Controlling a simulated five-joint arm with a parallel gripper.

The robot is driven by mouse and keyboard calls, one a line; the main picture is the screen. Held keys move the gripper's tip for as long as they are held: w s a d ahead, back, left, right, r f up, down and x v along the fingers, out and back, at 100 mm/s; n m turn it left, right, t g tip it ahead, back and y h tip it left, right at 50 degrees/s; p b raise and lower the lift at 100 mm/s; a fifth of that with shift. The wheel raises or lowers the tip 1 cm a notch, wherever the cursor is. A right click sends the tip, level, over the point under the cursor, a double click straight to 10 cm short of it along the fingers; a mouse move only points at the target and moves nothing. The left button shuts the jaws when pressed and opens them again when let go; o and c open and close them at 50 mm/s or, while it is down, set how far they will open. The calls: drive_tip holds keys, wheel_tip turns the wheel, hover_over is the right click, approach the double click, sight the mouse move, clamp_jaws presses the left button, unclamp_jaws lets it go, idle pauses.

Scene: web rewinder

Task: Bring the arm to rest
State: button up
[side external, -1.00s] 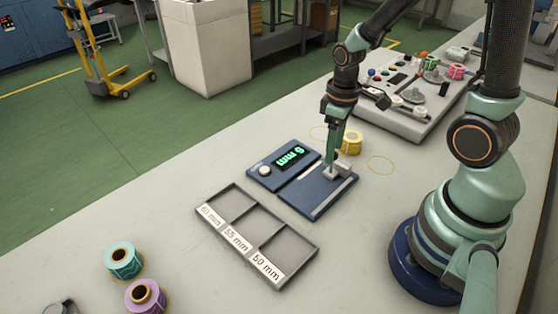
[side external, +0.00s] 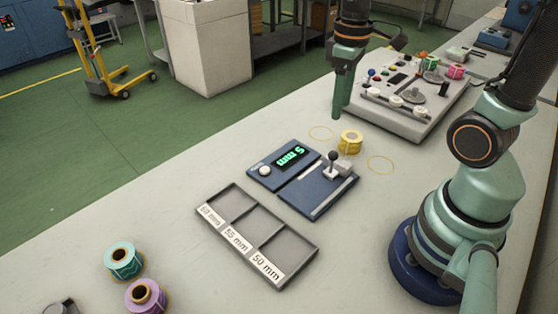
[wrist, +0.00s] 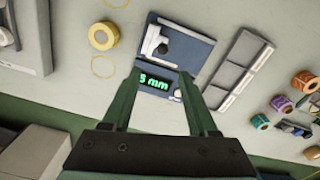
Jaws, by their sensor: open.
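My gripper (side external: 342,108) hangs fingers down above the table, left of the panel machine and clear of everything below. In the wrist view its two green fingers (wrist: 161,75) stand apart with nothing between them. The blue gauge (side external: 318,190) lies below, with a grey block and a black-knobbed lever (side external: 332,157) on it. The gauge's green display (side external: 291,156) seems to read 5 mm; a finger may hide part of it in the wrist view. The yellow roll (side external: 350,143) sits on the table beside the gauge, apart from my gripper.
An empty grey tray (side external: 251,234) has three compartments labelled with mm widths, the last two 55 and 50. A teal roll (side external: 123,261) and a purple roll (side external: 145,297) stand at the lower left. The panel machine (side external: 405,121) stands at the back right. Two yellow rings mark bare table.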

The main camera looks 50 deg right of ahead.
drive_tip(key=shift+r, duration=0.1)
drive_tip(key=a+r+m+t, duration=0.3)
drive_tip(key=a+r+t, duration=0.2)
drive_tip(key=shift+s+r+t, duration=0.25)
drive_tip(key=shift+s+t, duration=0.05)
drive_tip(key=shift+s, duration=0.05)
drive_tip(key=shift+a, duration=0.1)
idle(1.4)
